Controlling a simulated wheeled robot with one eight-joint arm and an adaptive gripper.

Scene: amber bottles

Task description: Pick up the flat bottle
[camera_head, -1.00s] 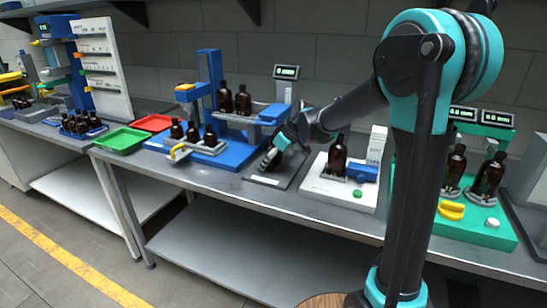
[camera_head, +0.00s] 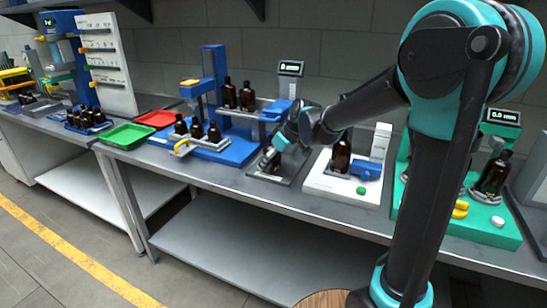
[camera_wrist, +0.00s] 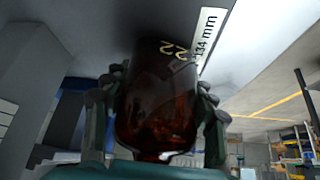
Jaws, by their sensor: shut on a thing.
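The amber bottle (camera_wrist: 158,105) fills the middle of the wrist view, with pale figures on its dark glass. My gripper (camera_wrist: 160,120) has one finger on each side of the bottle and is shut on it. In the head view my gripper (camera_head: 271,158) is low over a dark grey plate (camera_head: 286,179) on the bench. The bottle (camera_head: 268,161) shows there only as a small dark shape, partly hidden by the gripper. I cannot tell whether it touches the plate.
A blue stand (camera_head: 214,100) with several amber bottles is left of the plate. A white base (camera_head: 330,186) with an upright bottle (camera_head: 341,153) is close on the right. A green station (camera_head: 500,229) is farther right. Green (camera_head: 128,136) and red (camera_head: 157,119) trays lie left.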

